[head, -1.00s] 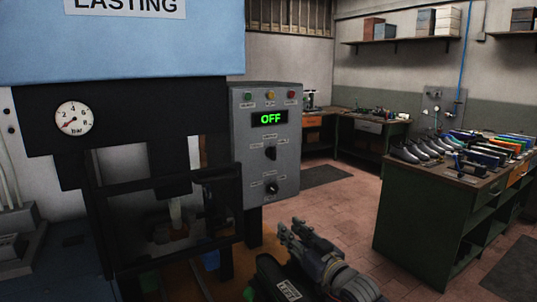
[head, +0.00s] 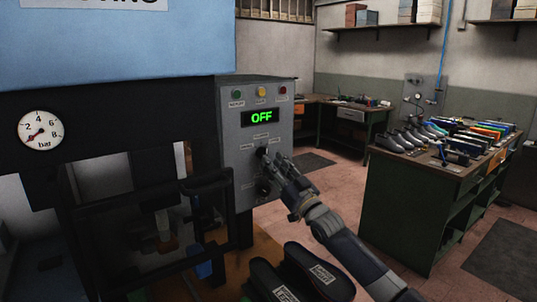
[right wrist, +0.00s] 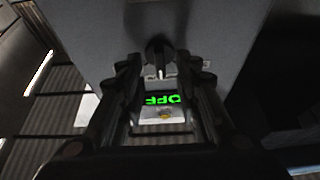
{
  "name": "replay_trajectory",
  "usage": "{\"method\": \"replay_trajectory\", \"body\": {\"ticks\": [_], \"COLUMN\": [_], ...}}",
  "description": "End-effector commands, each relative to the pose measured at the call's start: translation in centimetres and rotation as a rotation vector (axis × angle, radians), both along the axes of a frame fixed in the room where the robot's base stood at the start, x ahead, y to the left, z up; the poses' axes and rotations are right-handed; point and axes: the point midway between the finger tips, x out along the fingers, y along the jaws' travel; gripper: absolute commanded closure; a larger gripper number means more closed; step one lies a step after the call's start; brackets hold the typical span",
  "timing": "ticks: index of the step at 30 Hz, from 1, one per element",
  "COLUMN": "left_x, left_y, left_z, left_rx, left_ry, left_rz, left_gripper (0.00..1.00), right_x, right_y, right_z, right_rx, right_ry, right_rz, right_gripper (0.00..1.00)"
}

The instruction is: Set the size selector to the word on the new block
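The grey control panel (head: 252,168) has two dark selector knobs, each with small labels I cannot read. The upper knob (head: 262,152) is partly hidden by my right gripper (head: 273,158). In the right wrist view, my right gripper (right wrist: 157,65) is open, with a finger on each side of this dark knob (right wrist: 157,50); contact is unclear. A pale mark lies at the knob's end toward the display. The lower knob (head: 264,188) is below the gripper. The green display (head: 262,117) reads OFF. I cannot identify the new block. My left gripper is out of view.
The blue press (head: 115,50) with its pressure gauge (head: 40,131) and black guard frame (head: 205,205) stands left of the panel. A green bench (head: 410,205) with shoes and coloured pieces is at the right. The floor between them shows free room.

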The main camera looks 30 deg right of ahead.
Motion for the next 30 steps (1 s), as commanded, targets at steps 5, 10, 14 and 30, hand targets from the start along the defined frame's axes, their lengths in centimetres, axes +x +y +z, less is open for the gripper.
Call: {"method": "replay_trajectory", "body": {"ticks": [5, 10, 14, 30], "left_x": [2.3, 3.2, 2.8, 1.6], "left_y": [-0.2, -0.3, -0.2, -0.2], "left_z": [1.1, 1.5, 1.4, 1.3], "left_rx": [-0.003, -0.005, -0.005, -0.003], "left_ry": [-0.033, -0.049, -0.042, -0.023], "left_rz": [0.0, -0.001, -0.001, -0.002], "left_gripper": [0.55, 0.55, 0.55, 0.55], "right_x": [1.9, 2.8, 3.0, 3.0], "right_y": [0.3, 0.4, 0.4, 0.4], "right_z": [1.0, 1.3, 1.3, 1.3], "right_rx": [0.001, 0.0, -0.001, -0.001], "right_ry": [-0.001, 0.0, 0.0, 0.0], "right_rz": [0.0, 0.0, 0.0, 0.0], "right_gripper": [0.69, 0.69, 0.69, 1.0]}}
